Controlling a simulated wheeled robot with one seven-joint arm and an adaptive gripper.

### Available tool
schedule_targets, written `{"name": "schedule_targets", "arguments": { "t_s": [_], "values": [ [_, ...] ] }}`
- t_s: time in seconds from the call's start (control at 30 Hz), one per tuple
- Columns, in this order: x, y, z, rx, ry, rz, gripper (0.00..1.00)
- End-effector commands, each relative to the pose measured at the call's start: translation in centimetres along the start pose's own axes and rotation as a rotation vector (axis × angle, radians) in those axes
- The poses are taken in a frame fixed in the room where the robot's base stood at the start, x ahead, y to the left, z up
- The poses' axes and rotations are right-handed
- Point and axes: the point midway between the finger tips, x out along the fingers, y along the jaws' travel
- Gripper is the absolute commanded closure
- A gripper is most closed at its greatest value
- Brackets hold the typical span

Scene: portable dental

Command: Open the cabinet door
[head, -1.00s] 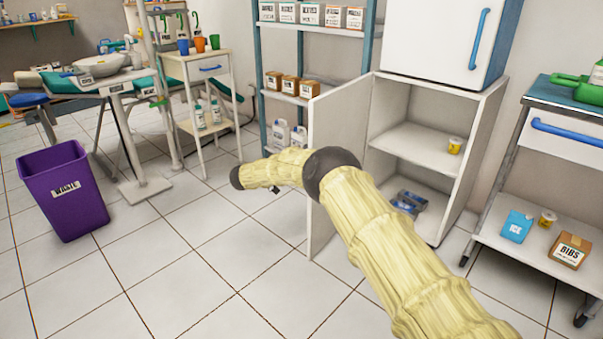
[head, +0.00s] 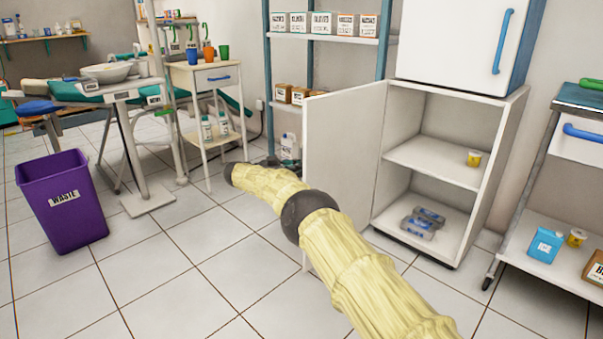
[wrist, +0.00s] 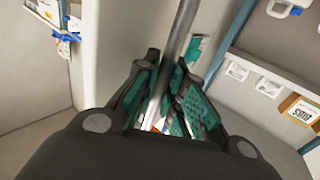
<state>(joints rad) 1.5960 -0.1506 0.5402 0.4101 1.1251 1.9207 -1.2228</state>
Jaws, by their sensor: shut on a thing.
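The cabinet (head: 500,145) is white with an open front, and its door (head: 340,150) stands swung out wide to the left in the head view. In the wrist view my gripper (wrist: 168,78) is shut on a slim metal bar handle (wrist: 184,25), which runs up between the green-padded fingers. A pale panel (wrist: 125,45) beside the bar looks like the door's face. In the head view my arm reaches past the door's outer side, and I cannot make out the gripper there. Inside the cabinet are a yellow tub (head: 474,158) and several blue-grey packs (head: 424,222).
A white fridge-like unit (head: 455,40) sits on the cabinet. A trolley (head: 535,245) stands close on the right. A purple waste bin (head: 65,205) and a small white cart (head: 212,75) are at left. Tiled floor in front is clear.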

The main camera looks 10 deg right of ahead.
Motion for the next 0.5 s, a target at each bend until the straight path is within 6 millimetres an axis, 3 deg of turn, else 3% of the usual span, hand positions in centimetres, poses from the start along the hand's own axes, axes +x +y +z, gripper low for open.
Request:
{"name": "schedule_targets", "arguments": {
  "t_s": [0.5],
  "values": [
    [-0.01,-0.34,-0.26,0.003,0.001,0.006,1.0]
  ]
}}
